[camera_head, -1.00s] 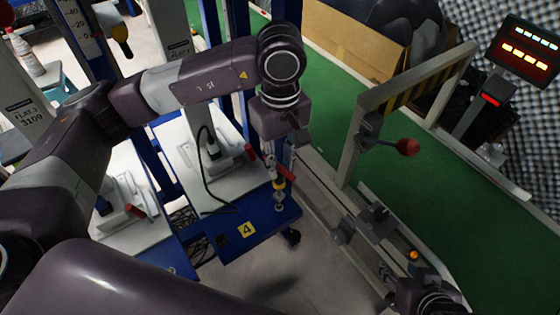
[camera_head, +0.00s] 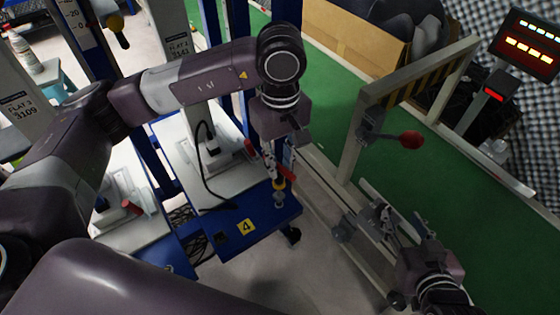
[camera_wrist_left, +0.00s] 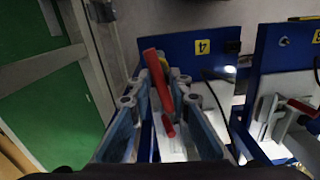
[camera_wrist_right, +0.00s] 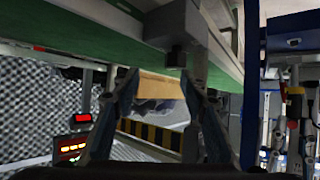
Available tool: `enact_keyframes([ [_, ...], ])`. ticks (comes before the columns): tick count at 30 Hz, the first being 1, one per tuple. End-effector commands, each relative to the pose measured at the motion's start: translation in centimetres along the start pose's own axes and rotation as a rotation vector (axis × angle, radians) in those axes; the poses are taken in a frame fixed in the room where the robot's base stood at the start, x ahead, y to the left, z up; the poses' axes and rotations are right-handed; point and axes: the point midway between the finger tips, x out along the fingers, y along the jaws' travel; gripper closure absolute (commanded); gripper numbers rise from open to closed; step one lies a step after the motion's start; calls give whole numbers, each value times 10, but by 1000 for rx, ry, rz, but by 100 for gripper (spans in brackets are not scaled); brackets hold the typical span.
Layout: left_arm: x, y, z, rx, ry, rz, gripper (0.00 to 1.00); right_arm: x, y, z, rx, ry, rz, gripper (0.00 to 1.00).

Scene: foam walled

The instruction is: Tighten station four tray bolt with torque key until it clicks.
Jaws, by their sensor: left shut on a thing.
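My left gripper (camera_head: 272,165) is shut on the torque key, whose red handle (camera_head: 285,171) shows between the fingers; the handle also shows in the left wrist view (camera_wrist_left: 158,80). The key stands over the front right corner of the blue station four tray (camera_head: 225,243), marked with a yellow "4" label (camera_head: 246,227). A yellow band (camera_head: 280,184) and a metal end (camera_head: 279,198) show below the handle. The bolt head itself cannot be made out. My right gripper (camera_head: 402,220) is open and empty over the rail; its spread fingers show in the right wrist view (camera_wrist_right: 160,85).
A white block with a red-handled clamp (camera_head: 250,147) and a black cable (camera_head: 203,180) sits on the tray. A neighbouring station (camera_head: 120,235) stands left. A frame with a red-knobbed lever (camera_head: 411,140) and a green conveyor (camera_head: 450,220) lie right. A lit panel (camera_head: 527,49) stands beyond.

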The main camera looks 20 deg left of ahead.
Motion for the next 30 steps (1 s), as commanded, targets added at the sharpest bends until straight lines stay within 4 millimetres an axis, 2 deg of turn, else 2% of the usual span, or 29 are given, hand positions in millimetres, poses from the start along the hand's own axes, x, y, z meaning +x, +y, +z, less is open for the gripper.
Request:
enact_keyframes([
  [18, 12, 0, 0, 0, 0, 1, 100, 1, -7, -59, 0, 255, -15, 60],
  [30, 14, 0, 0, 0, 1, 1, 100, -1, -9, -72, 0, 314, -18, 60],
])
